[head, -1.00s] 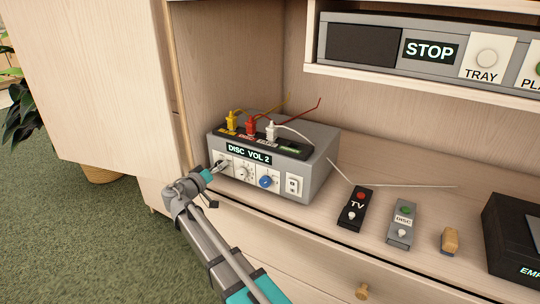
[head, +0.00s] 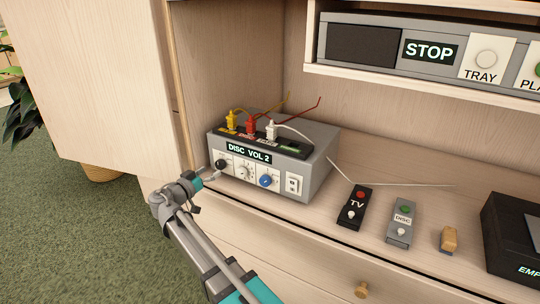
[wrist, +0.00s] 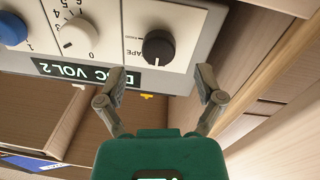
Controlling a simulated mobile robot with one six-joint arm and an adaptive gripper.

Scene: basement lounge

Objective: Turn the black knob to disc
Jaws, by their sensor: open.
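The grey amplifier box (head: 318,172) stands on the cabinet shelf. Its display (head: 249,153) reads "DISC VOL 2". The black knob (head: 221,164) is at the left end of its front panel, left of a white knob (head: 246,171) and a blue knob (head: 266,181). In the wrist view, which is upside down, the black knob (wrist: 158,46) has a pale mark on its display side and part of a "TAPE" label beside it. My gripper (head: 213,176) is open and empty, just in front of the black knob. Its fingertips (wrist: 160,74) are spread and apart from the knob.
Yellow, red and white plugs (head: 251,130) stand on top of the box. A TV remote (head: 354,207), a disc remote (head: 401,222) and a small wooden piece (head: 449,240) lie to the right. A cabinet side wall (head: 180,110) rises close to the left of the box.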

